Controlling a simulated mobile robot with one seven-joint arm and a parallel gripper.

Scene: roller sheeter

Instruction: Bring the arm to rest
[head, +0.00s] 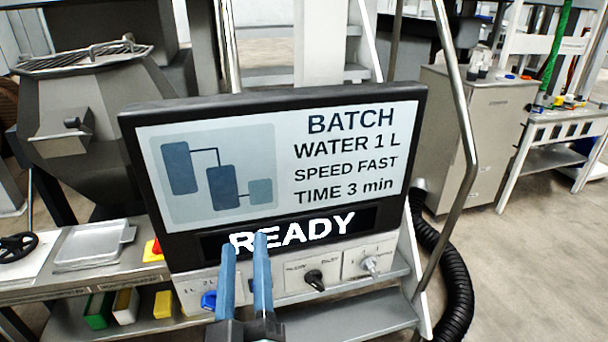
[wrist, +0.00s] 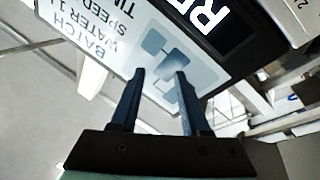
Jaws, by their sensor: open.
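My gripper (head: 244,240) is open and empty, with its two blue fingers pointing up in front of the lower part of the control panel (head: 407,150) in the head view. The panel's screen reads BATCH, WATER 1 L, SPEED FAST, TIME 3 min, with READY in white below. In the wrist view the fingers (wrist: 157,72) stand apart before the tilted panel screen (wrist: 95,25). I cannot tell whether they touch the panel. The fingers partly cover the READY strip and the knob row.
Below the screen are a blue knob (head: 209,300), a black knob (head: 315,280) and a metal toggle (head: 370,265). A metal handrail (head: 462,170) and a black corrugated hose (head: 460,290) stand at the right. A hopper machine (head: 100,110) is at the left. Floor is open at far right.

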